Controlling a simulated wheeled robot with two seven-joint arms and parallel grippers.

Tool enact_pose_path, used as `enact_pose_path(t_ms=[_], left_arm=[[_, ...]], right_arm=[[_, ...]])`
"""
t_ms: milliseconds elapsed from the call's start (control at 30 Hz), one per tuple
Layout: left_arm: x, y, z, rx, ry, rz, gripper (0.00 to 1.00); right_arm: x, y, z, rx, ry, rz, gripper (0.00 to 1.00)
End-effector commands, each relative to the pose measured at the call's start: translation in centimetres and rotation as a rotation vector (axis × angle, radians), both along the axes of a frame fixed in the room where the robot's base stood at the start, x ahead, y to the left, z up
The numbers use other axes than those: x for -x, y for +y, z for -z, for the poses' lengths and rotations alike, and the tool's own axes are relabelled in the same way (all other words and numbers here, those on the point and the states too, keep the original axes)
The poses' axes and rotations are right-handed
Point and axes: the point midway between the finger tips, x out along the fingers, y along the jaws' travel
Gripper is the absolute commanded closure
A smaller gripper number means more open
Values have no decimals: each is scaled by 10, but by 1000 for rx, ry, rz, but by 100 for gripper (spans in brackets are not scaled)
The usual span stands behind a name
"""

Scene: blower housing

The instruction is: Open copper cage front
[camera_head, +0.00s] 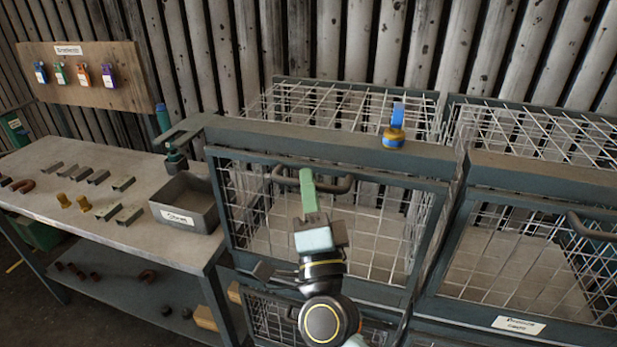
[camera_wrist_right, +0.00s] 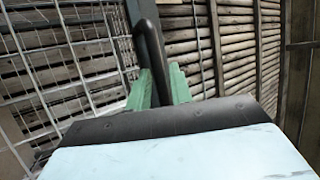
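The cage front (camera_head: 428,235) is a dark-framed wire mesh panel on the middle cage and looks closed. Its dark bar handle (camera_head: 340,186) runs along the upper part; it also shows in the wrist view (camera_wrist_right: 147,35). My right gripper (camera_head: 307,185) has green fingers and reaches the handle from the front. In the wrist view the fingers (camera_wrist_right: 160,88) lie close on both sides of the bar and appear shut on it. I see no copper label; my arm hides part of the panel. My left gripper is not in view.
A similar cage (camera_head: 520,255) with its own handle (camera_head: 592,228) stands at the right. A blue and yellow object (camera_head: 394,128) sits on the middle cage's top beam. A workbench (camera_head: 150,240) at the left holds a grey bin (camera_head: 187,203) and several small metal parts.

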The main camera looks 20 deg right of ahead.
Motion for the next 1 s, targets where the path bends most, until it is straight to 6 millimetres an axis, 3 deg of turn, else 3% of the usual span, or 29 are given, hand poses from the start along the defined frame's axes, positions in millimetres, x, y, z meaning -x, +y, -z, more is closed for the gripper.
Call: enact_pose_path(t_ms=[400,600,1000], left_arm=[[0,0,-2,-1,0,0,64],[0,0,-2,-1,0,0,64],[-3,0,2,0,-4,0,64]], right_arm=[[-8,-1,-5,0,0,0,78],[-8,-1,-5,0,0,0,100],[-9,-3,-2,8,-8,8,100]])
